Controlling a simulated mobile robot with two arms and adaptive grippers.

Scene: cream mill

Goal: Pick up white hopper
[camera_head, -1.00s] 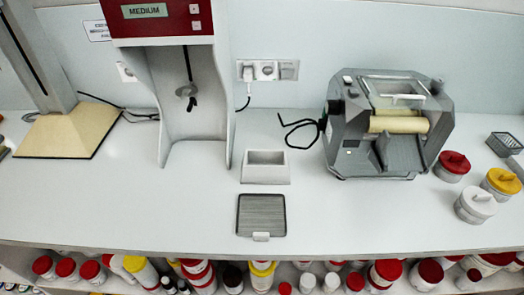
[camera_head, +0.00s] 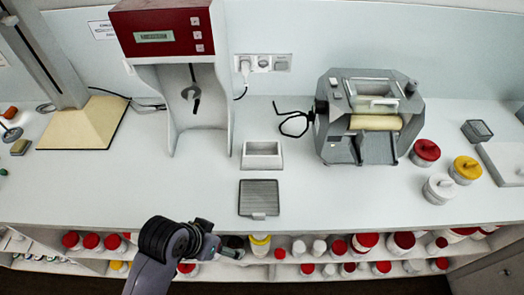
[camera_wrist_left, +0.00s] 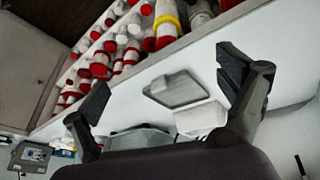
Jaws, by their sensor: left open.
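The white hopper (camera_head: 262,154) is a small open-topped rectangular box on the white worktop, behind a grey ribbed plate (camera_head: 259,198). In the left wrist view the white box (camera_wrist_left: 201,119) lies beside the plate (camera_wrist_left: 176,88), between my fingers in the picture but nearer the right-hand one. My left gripper (camera_head: 220,240) is at the worktop's front edge, in front and to the left of the plate. My right gripper is not in view.
A red-topped mixer (camera_head: 180,60) stands behind left and a grey roller mill (camera_head: 372,118) behind right. White jars with red (camera_head: 425,152), yellow (camera_head: 465,169) and white (camera_head: 439,188) lids stand at the right. Several containers fill the shelf below.

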